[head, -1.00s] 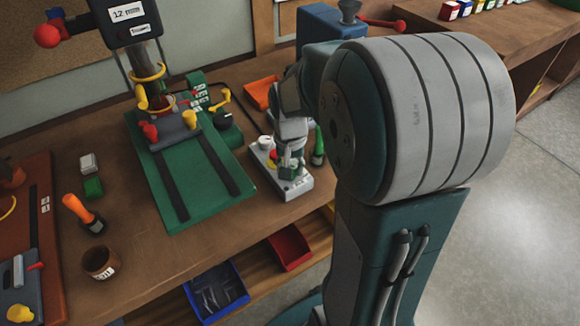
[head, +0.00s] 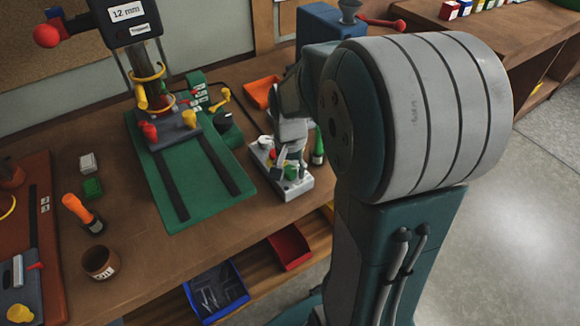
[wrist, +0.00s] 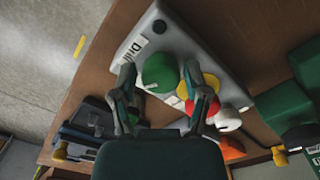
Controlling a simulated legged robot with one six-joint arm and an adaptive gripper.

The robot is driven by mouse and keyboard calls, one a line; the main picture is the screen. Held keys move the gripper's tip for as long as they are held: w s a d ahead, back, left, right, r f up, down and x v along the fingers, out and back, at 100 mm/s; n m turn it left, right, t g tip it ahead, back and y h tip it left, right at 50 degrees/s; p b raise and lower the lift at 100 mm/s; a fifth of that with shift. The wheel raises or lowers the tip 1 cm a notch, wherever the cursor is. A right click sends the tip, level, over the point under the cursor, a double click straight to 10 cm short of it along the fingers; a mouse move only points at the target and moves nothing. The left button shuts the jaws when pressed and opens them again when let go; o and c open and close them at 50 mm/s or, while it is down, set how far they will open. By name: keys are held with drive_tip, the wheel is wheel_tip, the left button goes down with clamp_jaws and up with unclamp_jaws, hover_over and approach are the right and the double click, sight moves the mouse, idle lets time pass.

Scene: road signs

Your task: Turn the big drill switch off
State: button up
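The drill switch box (head: 297,188) is a pale grey box at the right part of the bench's front edge. Its top carries a green round button (wrist: 160,72), a yellow part (wrist: 211,82) with a red part (wrist: 190,106), and a white knob (wrist: 228,119). A label reading "Drill" (wrist: 132,50) is partly visible in the wrist view. My gripper (wrist: 158,70) is open above the box, with its two fingers on either side of the green button. The green button also shows in the head view (head: 291,172). Whether the fingers touch it, I cannot tell.
The drill press (head: 130,20) with its green base (head: 180,180) stands left of the box. An orange bin (head: 260,93) lies behind it. A green-handled tool (head: 318,148) stands right of the box. Blue (head: 236,312) and red (head: 290,248) bins sit below the bench.

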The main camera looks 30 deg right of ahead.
sight(289, 169)
drive_tip(key=shift+w+r, duration=0.15)
drive_tip(key=shift+r, duration=0.05)
drive_tip(key=shift+r, duration=0.4)
wheel_tip(289, 169, up, 11)
idle(0.6)
drive_tip(key=s+a+r+n+t, duration=0.1)
drive_tip(key=s+a+n+t, duration=0.4)
drive_tip(key=s+a+n, duration=0.3)
drive_tip(key=s+a, duration=0.2)
drive_tip(key=s, duration=0.2)
drive_tip(key=shift+s+a+n+t, duration=0.35)
drive_tip(key=shift+n+t, duration=0.05)
drive_tip(key=shift+a+r, duration=0.1)
drive_tip(key=shift+a, duration=0.05)
